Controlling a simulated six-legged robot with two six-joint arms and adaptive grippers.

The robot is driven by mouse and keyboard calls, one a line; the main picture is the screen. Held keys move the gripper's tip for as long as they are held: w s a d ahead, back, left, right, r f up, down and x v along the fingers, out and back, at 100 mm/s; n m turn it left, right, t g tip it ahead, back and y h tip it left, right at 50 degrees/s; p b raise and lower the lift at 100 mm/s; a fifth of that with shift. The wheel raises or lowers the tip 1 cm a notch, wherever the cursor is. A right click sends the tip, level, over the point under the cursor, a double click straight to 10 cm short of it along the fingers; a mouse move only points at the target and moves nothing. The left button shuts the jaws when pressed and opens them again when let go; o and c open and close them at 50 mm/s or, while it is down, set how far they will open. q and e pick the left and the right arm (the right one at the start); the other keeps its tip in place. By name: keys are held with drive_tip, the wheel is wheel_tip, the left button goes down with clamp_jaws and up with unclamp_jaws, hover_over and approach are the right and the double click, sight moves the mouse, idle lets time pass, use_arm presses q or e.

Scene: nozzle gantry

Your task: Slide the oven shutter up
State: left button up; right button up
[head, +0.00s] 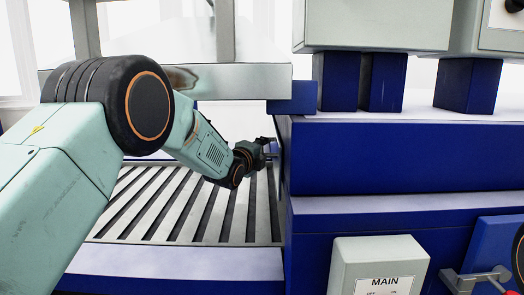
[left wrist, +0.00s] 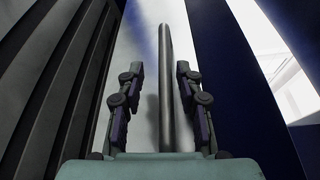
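My left arm reaches in from the left in the head view. Its gripper (head: 268,148) is at the left side of the blue machine housing (head: 390,157), above the slatted bed. In the left wrist view the left gripper (left wrist: 159,78) is open, with one finger on each side of a grey metal bar (left wrist: 168,60). Gaps show between both fingers and the bar. A pale panel (left wrist: 142,35) lies behind the bar; it may be the shutter, but I cannot tell for sure. The shutter is not clearly seen in the head view. My right gripper is not in view.
The slatted bed (head: 165,205) lies below my left arm. A pale beam (head: 215,80) crosses above it. A box marked MAIN (head: 378,268) and a blue panel with a grey lever (head: 478,278) are at the lower right.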

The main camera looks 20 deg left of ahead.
use_arm(q)
drive_tip(key=shift+s, duration=0.1)
drive_tip(key=s+a+r, duration=0.1)
drive_tip(key=s, duration=1)
drive_tip(key=shift+s, duration=0.4)
drive_tip(key=shift+w+a, duration=0.1)
drive_tip(key=shift+a, duration=0.05)
